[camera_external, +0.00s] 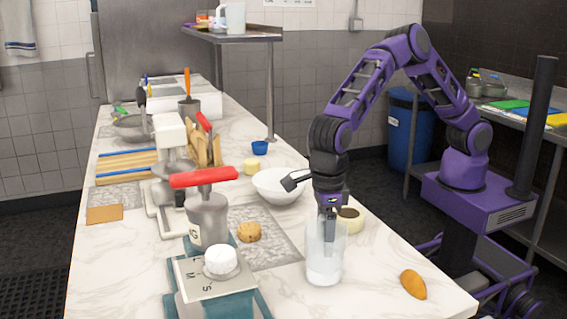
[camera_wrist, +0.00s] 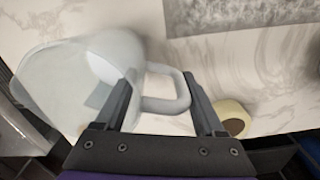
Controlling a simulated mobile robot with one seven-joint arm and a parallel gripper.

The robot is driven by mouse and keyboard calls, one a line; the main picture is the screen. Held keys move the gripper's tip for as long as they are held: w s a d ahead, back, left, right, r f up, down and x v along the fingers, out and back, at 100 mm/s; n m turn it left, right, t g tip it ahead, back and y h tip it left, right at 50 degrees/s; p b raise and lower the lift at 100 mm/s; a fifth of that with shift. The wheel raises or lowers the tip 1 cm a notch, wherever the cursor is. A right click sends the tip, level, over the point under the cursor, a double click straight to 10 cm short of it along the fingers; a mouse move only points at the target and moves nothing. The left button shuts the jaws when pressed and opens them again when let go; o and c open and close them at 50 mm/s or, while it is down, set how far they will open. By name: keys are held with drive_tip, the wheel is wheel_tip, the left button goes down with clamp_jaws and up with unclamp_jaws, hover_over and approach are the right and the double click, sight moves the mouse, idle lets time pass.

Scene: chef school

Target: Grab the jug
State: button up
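A translucent whitish jug (camera_external: 324,262) stands upright on the marble counter, near its right edge. In the wrist view the jug (camera_wrist: 62,85) fills the left side, with its handle (camera_wrist: 183,95) pointing right. My gripper (camera_external: 329,222) points down at the jug, its fingers overlapping the jug's upper part in the external view. In the wrist view my gripper (camera_wrist: 160,82) is open, with the handle showing between the spread fingers. The right finger is close to the handle's outer bar; I cannot tell whether it touches. The left finger overlaps the jug's side.
A round cream container (camera_external: 353,222) with a dark top stands just behind the jug; it also shows in the wrist view (camera_wrist: 233,112). A white bowl (camera_external: 276,188) is further back. A bread roll (camera_external: 413,284) lies right. A red-handled press (camera_external: 207,215) stands left.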

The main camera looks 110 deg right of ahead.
clamp_jaws()
drive_tip(key=shift+r, duration=0.2)
drive_tip(key=shift+r+p, duration=0.5)
drive_tip(key=shift+r, duration=4.3)
